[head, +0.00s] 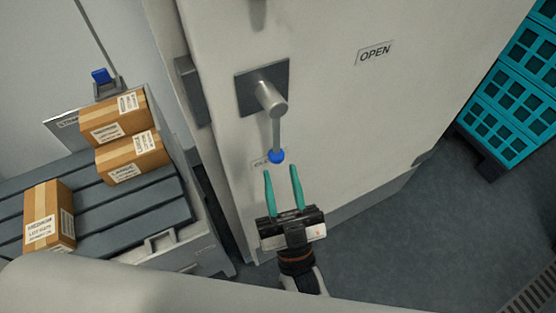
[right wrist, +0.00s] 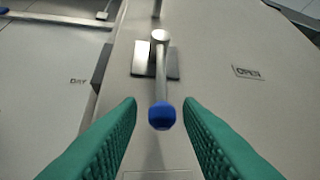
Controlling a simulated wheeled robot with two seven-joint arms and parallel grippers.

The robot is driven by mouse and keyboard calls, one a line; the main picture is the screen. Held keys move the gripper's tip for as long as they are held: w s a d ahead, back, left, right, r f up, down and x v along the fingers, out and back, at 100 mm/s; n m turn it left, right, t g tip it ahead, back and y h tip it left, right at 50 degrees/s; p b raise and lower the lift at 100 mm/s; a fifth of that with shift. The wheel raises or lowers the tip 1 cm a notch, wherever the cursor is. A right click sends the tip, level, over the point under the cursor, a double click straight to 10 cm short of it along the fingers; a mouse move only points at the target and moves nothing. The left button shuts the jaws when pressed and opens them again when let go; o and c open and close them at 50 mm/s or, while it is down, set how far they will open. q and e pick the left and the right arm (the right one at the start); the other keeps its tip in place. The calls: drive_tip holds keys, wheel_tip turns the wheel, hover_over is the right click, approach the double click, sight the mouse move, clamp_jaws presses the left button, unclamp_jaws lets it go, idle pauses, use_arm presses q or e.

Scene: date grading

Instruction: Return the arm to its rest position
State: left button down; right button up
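My right gripper (head: 283,172) has two green fingers, open and empty, in front of a pale cabinet door in the head view. Just beyond the fingertips is the blue knob (head: 276,156) at the lower end of a metal lever handle (head: 272,103). The lever points down from a grey plate on the door. In the right wrist view the blue knob (right wrist: 161,115) shows between and beyond the open fingers (right wrist: 161,103); no contact is clear. My left gripper is not in view.
An OPEN label (head: 375,52) is on the door (head: 340,110). A slatted grey table (head: 110,215) on the left bears several cardboard boxes (head: 132,156). Teal crates (head: 510,100) stand at the right. Dark floor (head: 400,250) is clear between the door and the crates.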

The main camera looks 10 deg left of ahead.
drive_tip(key=shift+s+d+f, duration=0.15)
drive_tip(key=shift+s+f, duration=0.2)
drive_tip(key=shift+f, duration=0.05)
wheel_tip(320, 180, down, 25)
drive_tip(key=w+d+n+g+h+p, duration=0.1)
drive_tip(key=w+d+g+h+p, duration=0.15)
drive_tip(key=g, duration=0.65)
drive_tip(key=s+d+f+g+h+p, duration=0.25)
drive_tip(key=d+f+g, duration=0.2)
drive_tip(key=f, duration=0.75)
drive_tip(key=s+d+f+m+g+h, duration=0.1)
drive_tip(key=s+d+f+g+h, duration=0.1)
drive_tip(key=s+d+f, duration=0.3)
drive_tip(key=s+d+f+m+g+h+p, duration=0.1)
drive_tip(key=s+d+f+g, duration=0.3)
drive_tip(key=s, duration=0.7)
drive_tip(key=s+d+f+m+g+h+p, duration=0.1)
drive_tip(key=s+d+f+g+h, duration=0.2)
drive_tip(key=s+d+f, duration=0.4)
drive_tip(key=s+d+g, duration=0.1)
drive_tip(key=d, duration=0.3)
drive_tip(key=shift+s+f, duration=0.25)
